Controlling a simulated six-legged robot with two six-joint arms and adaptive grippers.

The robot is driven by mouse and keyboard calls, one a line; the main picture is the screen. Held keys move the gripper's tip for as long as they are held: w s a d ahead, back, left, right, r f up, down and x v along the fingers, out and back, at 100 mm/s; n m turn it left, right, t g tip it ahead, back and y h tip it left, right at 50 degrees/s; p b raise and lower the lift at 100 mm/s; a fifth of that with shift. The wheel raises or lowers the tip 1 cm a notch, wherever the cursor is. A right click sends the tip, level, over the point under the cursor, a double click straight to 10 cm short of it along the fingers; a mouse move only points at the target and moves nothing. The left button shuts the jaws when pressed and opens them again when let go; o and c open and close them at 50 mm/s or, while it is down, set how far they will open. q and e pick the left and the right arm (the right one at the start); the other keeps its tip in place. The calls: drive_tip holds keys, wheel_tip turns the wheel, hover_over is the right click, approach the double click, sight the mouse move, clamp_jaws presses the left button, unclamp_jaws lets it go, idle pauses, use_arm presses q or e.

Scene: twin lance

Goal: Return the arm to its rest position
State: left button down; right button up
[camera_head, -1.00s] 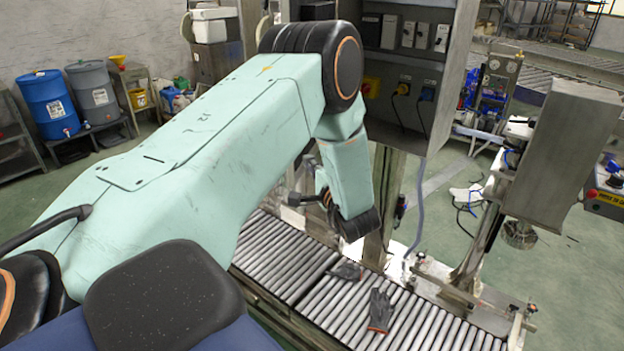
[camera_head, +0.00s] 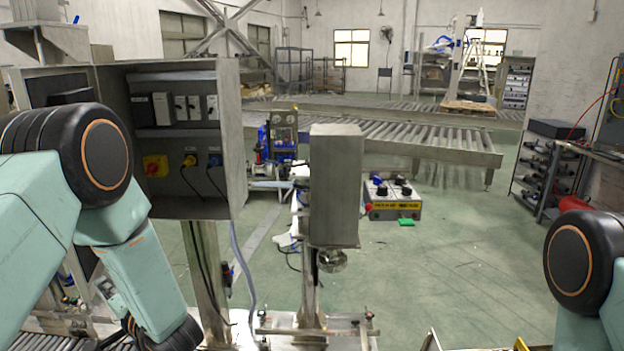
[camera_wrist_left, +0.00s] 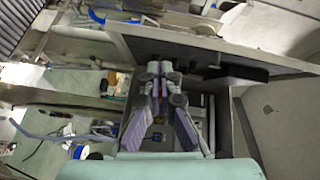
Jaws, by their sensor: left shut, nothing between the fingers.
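My left arm (camera_head: 143,285) is teal with black joints and comes in from the left in the head view. Its forearm hangs down beside the grey control cabinet, and its wrist reaches the bottom edge of the picture. My left gripper (camera_wrist_left: 160,75) shows clearly in the left wrist view, with its grey-purple fingers drawn together and nothing between them. In the head view the gripper is mostly hidden behind the wrist. My right arm (camera_head: 583,262) shows only as a black joint and teal link at the right edge. The right gripper is out of view.
The open control cabinet (camera_head: 182,130) stands close beside my left arm. A grey metal box on a post (camera_head: 336,185) stands mid-picture. A control box (camera_head: 392,198) with a yellow label is to its right. Green floor (camera_head: 460,270) lies open before my right arm.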

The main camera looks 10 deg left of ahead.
use_arm(q)
drive_tip(key=s+d+f+n+h+b, duration=0.1)
drive_tip(key=s+d+f+h+b, duration=0.15)
drive_tip(key=d+f+h, duration=0.4)
drive_tip(key=s+d+f+n+h+b, duration=0.1)
drive_tip(key=s+d+f+n+b, duration=0.15)
drive_tip(key=f, duration=0.75)
drive_tip(key=s+d+f+h+b, duration=0.2)
drive_tip(key=s+d+f+h, duration=0.15)
drive_tip(key=d+f, duration=0.4)
drive_tip(key=s+d+f+g+h+b, duration=0.2)
drive_tip(key=s+f+b, duration=0.4)
drive_tip(key=s+f, duration=0.4)
drive_tip(key=s+d+f+g+h+b, duration=0.2)
drive_tip(key=s+d+f+g+b, duration=0.3)
drive_tip(key=s+f, duration=0.5)
drive_tip(key=s+b, duration=0.1)
drive_tip(key=s, duration=0.2)
drive_tip(key=shift+s+f+h+b, duration=0.15)
drive_tip(key=shift+h+b, duration=0.25)
drive_tip(key=shift+a, duration=0.1)
